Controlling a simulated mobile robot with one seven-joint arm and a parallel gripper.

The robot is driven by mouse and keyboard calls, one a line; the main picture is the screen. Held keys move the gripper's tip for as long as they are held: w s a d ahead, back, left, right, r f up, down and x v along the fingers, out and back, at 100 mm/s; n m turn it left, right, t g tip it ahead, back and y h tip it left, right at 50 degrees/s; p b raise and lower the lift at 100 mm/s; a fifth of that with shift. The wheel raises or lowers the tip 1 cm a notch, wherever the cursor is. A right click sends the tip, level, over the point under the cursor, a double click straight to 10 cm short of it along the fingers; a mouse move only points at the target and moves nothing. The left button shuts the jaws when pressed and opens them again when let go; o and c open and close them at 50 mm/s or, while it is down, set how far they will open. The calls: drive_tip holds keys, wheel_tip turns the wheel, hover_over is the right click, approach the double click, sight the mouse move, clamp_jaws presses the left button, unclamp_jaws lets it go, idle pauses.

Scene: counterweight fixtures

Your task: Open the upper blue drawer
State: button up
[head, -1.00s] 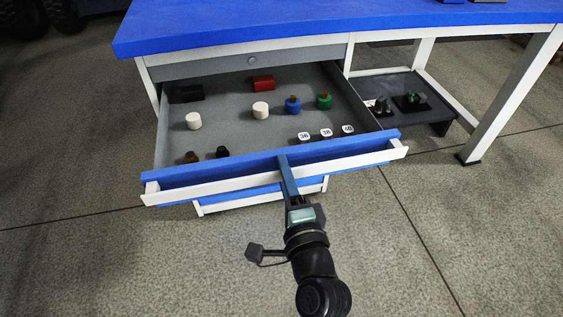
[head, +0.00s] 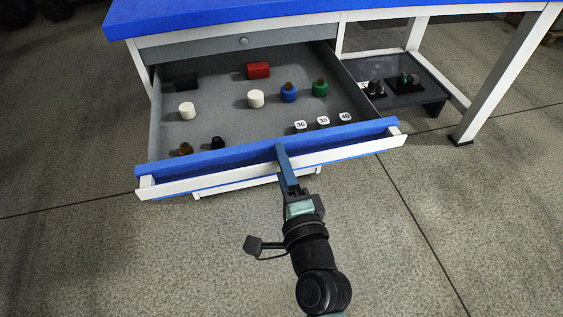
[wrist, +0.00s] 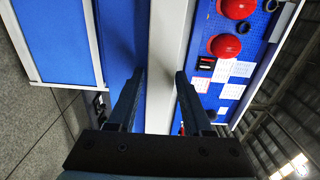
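The upper blue drawer (head: 225,163) is pulled far out of the bench. Its blue front carries a long white handle rail (head: 215,179), also seen in the wrist view (wrist: 163,50). My gripper (head: 281,158) is at the middle of this rail, with one finger visible above it in the head view. The fingertip contact is partly hidden.
The open drawer holds white cylinders (head: 255,98), a red block (head: 258,70), blue and green knobbed weights (head: 319,88), and numbered pieces (head: 323,122). A low dark shelf (head: 419,103) and a white bench leg (head: 497,80) stand at right. The floor in front is clear.

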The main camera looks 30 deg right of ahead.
drive_tip(key=b+v, duration=0.1)
drive_tip(key=v, duration=1.2)
drive_tip(key=shift+w+r, duration=0.1)
idle(0.4)
